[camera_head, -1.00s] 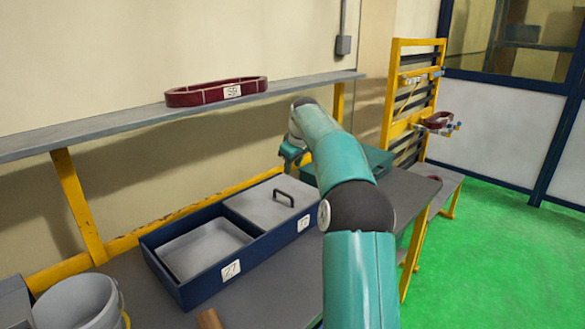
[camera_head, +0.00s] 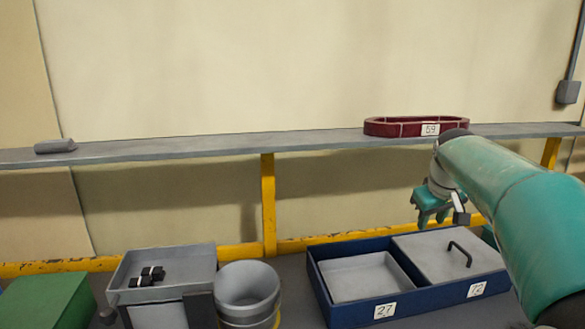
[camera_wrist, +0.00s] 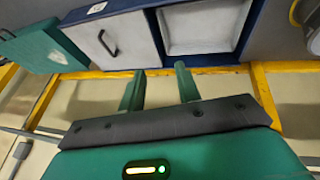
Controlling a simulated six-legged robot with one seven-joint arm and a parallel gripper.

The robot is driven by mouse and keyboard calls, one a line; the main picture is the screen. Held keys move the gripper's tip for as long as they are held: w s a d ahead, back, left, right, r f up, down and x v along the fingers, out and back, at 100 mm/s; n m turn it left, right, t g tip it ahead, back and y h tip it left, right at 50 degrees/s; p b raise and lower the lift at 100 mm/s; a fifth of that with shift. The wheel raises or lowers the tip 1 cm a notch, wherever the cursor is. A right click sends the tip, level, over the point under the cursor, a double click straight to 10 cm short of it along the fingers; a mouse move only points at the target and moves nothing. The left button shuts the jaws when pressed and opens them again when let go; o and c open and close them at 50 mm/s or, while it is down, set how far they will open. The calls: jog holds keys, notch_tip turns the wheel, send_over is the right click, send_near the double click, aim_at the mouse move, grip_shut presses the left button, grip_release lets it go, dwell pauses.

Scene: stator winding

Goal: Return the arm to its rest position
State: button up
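My arm, teal with a dark joint, reaches in from the right edge of the head view. My gripper (camera_head: 430,212) hangs at its far end, pointing down above the back edge of the workbench and below the shelf. In the wrist view, its two green fingers (camera_wrist: 160,88) stand apart with nothing between them. The blue two-part box (camera_head: 345,311) is below and apart from the gripper. Its left compartment is open and marked 27; the right one, marked 72, has a grey lid with a black handle (camera_head: 460,253).
A grey shelf (camera_head: 215,147) runs along the wall, bearing a dark red ring (camera_head: 400,128) marked 59 and a grey cylinder (camera_head: 55,146). A grey tray with black pieces (camera_head: 152,276), a grey bucket (camera_head: 247,287) and a green box (camera_head: 50,300) stand at the left.

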jog(key=s+a+f+m, duration=0.1)
jog(key=s+a+f, duration=0.1)
jog(key=s+a, duration=1.1)
jog(key=s+a+f, duration=0.1)
jog(key=s+f, duration=0.3)
jog(key=s, duration=0.4)
jog(key=s+a+f+m+y, duration=0.1)
jog(key=s+f, duration=0.3)
jog(key=s, duration=0.4)
jog(key=shift+s+a+f+t, duration=0.2)
jog(key=shift+s+a+t, duration=0.15)
jog(key=shift+a, duration=0.25)
